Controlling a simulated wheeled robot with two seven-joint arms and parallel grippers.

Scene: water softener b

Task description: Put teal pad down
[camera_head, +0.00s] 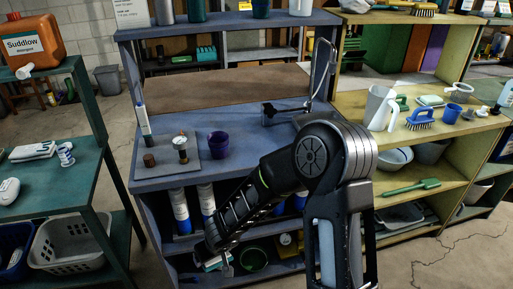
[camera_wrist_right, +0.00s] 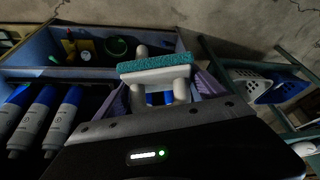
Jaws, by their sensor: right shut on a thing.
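The teal pad (camera_wrist_right: 158,64) has a flat teal face and a white handle with rounded posts. In the right wrist view my right gripper (camera_wrist_right: 163,88) is shut on its white part, with the teal face beyond the fingers. In the head view the pad (camera_head: 213,262) is small and partly hidden by my right arm, at the lower shelf of the blue-grey unit. My right gripper (camera_head: 222,256) reaches down there in front of the unit. Whether the pad touches the shelf cannot be told. My left gripper is not in view.
A dark green bowl (camera_head: 253,259) and a yellow object (camera_head: 286,243) are on the lower shelf, right of the pad. Blue-and-white bottles (camera_head: 181,211) stand on the shelf above. A white basket (camera_head: 70,246) is at left.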

